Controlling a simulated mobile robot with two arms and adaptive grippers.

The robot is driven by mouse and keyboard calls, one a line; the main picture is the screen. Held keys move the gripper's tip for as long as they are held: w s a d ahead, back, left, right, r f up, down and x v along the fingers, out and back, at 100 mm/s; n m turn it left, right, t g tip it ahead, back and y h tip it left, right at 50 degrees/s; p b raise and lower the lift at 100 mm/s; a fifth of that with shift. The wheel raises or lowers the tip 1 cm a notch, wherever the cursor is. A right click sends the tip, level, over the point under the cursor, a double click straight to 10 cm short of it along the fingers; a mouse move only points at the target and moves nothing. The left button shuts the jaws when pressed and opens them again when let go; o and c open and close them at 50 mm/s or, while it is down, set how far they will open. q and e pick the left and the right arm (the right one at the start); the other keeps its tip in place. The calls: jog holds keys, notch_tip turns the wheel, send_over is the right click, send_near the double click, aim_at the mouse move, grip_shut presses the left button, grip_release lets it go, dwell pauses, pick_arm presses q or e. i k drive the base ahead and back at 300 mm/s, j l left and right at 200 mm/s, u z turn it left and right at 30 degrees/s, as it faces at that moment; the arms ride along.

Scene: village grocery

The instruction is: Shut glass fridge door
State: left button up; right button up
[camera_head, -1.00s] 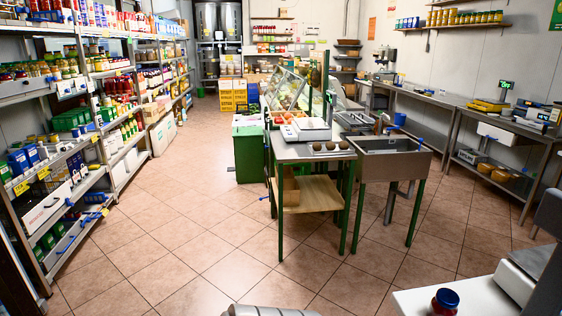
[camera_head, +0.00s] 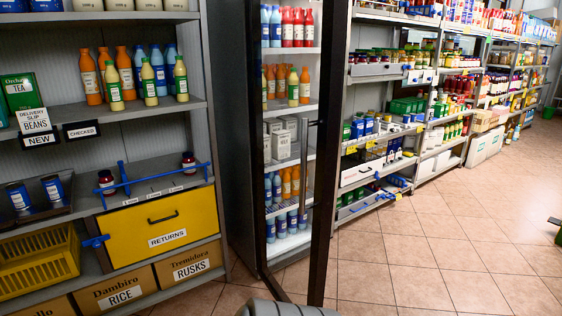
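The glass fridge door (camera_head: 332,150) stands open in the middle of the head view. It has a dark frame, a clear pane and an upright bar handle (camera_head: 305,165) near its right edge. Its right edge swings out toward me, and floor shows through the lower pane. Behind the glass is the lit fridge interior (camera_head: 290,112) with several bottles and cartons on its shelves. The fridge's grey side (camera_head: 228,110) shows to the left of the door. Neither gripper is in view.
A grey shelf unit (camera_head: 105,118) with bottles, a yellow drawer (camera_head: 160,225) and labelled boxes stands close on the left. Stocked wall shelves (camera_head: 375,130) run back to the right of the door. The tiled floor (camera_head: 440,240) on the right is mostly clear.

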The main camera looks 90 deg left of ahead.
aim_at(335, 16)
jog(key=u, duration=2.8)
